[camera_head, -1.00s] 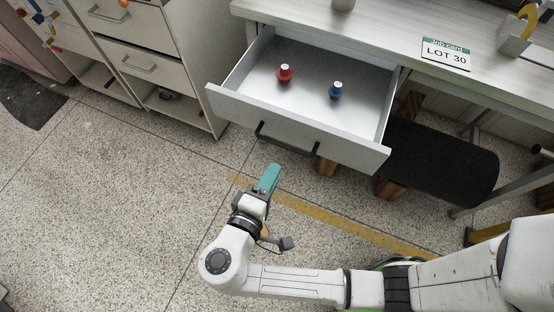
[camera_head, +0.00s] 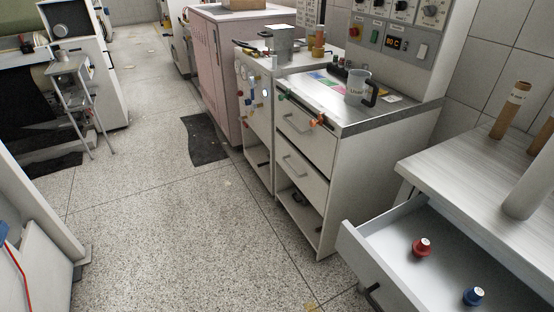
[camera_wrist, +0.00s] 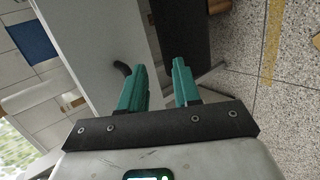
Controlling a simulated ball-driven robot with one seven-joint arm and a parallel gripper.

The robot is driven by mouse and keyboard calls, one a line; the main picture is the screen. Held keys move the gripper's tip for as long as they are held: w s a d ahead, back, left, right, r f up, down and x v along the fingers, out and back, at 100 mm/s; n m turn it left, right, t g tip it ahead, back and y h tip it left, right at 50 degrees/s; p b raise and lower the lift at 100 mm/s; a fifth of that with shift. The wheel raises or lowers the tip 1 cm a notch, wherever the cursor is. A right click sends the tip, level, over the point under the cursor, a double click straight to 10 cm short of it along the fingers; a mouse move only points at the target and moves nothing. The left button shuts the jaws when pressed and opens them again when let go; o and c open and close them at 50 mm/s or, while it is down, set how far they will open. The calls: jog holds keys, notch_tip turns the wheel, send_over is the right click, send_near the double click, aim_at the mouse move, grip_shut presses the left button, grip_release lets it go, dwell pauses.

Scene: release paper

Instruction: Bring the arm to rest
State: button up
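My gripper (camera_wrist: 160,82) shows in the wrist view with its two teal fingers apart and nothing between them. It is open and empty. A pale drawer front with a dark handle (camera_wrist: 122,68) lies beyond the left finger; I cannot tell how far off it is. My arm and gripper are out of the head view.
In the head view, an open drawer (camera_head: 385,228) at lower right holds a red knob-like piece (camera_head: 421,248) and a blue one (camera_head: 473,297). A white cabinet (camera_head: 335,170) stands behind it.

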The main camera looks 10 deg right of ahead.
jog(key=s+d+r+m+y+p, duration=0.1)
jog(key=s+d+m+y+p, duration=0.1)
jog(key=s+y, duration=0.5)
jog(key=d+y, duration=0.1)
jog(key=y, duration=0.2)
jog(key=shift+s+r+m+g+y+p, duration=0.2)
jog(key=shift+m+g+y+p, duration=0.1)
jog(key=shift+m+p, duration=0.1)
